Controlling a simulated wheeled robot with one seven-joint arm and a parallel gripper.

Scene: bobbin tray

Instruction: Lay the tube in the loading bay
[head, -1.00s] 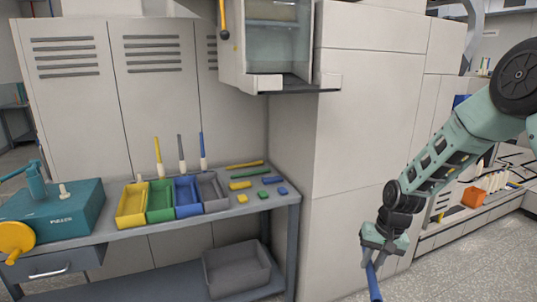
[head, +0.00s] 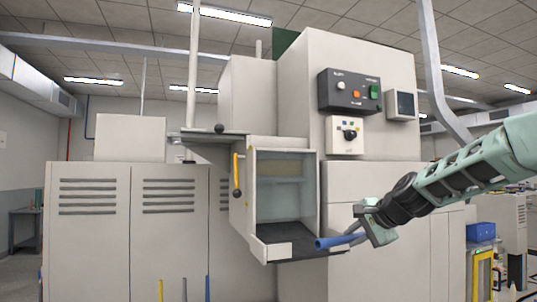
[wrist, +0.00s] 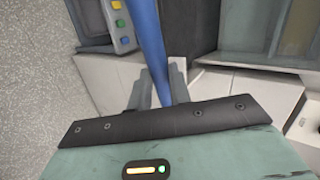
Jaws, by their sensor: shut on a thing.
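My gripper (head: 362,230) is shut on a blue tube (head: 334,241), which lies nearly level and points left. In the head view the tube's free end overlaps the front right of the loading bay (head: 254,200), an open-fronted pale box with a dark sloping floor (head: 283,233). I cannot tell whether the tube touches the bay's lip. In the wrist view the tube (wrist: 148,38) runs up from between the two fingers (wrist: 158,88) of my gripper.
A yellow handle (head: 237,175) hangs at the bay's left side. A control panel (head: 350,92) with buttons sits above right. Grey lockers (head: 95,230) stand at the left. Tips of upright rods (head: 184,290) show at the bottom. Open air lies before the lockers.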

